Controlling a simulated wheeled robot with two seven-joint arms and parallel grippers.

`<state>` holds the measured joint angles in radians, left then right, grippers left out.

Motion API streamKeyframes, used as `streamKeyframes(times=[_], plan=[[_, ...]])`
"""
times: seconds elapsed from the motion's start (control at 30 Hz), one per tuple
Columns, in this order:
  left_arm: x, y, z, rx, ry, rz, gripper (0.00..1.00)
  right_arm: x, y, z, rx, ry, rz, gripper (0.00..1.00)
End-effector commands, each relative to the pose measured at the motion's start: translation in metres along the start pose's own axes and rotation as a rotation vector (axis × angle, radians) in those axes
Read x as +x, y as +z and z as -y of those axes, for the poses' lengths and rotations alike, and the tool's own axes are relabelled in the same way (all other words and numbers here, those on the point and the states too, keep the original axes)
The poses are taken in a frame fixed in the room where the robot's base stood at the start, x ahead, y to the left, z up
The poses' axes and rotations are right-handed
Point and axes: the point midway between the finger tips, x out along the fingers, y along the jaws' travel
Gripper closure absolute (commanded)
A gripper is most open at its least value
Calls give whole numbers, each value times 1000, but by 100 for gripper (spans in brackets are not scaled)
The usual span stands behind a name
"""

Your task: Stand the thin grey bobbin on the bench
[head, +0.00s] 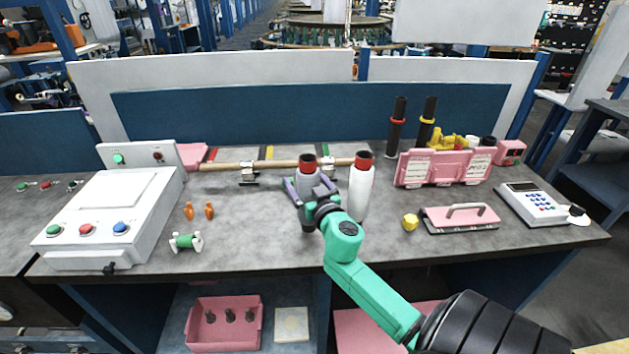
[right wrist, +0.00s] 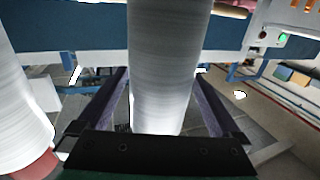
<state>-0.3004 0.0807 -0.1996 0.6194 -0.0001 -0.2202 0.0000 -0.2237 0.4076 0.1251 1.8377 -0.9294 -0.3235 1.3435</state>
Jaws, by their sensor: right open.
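The thin grey bobbin (head: 308,178) with a red top is upright at the middle of the bench (head: 255,225). My right gripper (head: 309,187) is around it, open, one finger on each side. In the right wrist view the bobbin (right wrist: 168,65) fills the space between the fingers (right wrist: 166,105), with gaps beside it. Its lower end is hidden by the gripper, so I cannot see its contact with the bench. A thicker white bobbin (head: 359,190), also red-topped, stands just to its right; it shows at the left of the wrist view (right wrist: 20,100). My left gripper is out of view.
A wooden rod (head: 230,166) on metal supports runs behind the bobbins. At the left are a white control box (head: 115,215) and a green spool (head: 186,242). At the right are a yellow piece (head: 410,222), a pink case (head: 460,219) and a keypad device (head: 535,203).

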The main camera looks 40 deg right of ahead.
Motion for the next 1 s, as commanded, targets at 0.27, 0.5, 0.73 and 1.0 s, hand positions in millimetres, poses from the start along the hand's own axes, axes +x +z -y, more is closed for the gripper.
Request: streamKeyframes(times=[0.27,0.5,0.73,1.0], plan=[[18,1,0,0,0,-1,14,-63,6,0,4,1,3,0],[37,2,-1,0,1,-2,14,-122,5,0,3,2,3,0],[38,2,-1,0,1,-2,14,-136,0,0,-1,2,-1,0],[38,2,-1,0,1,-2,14,-136,-1,0,0,1,-2,0]])
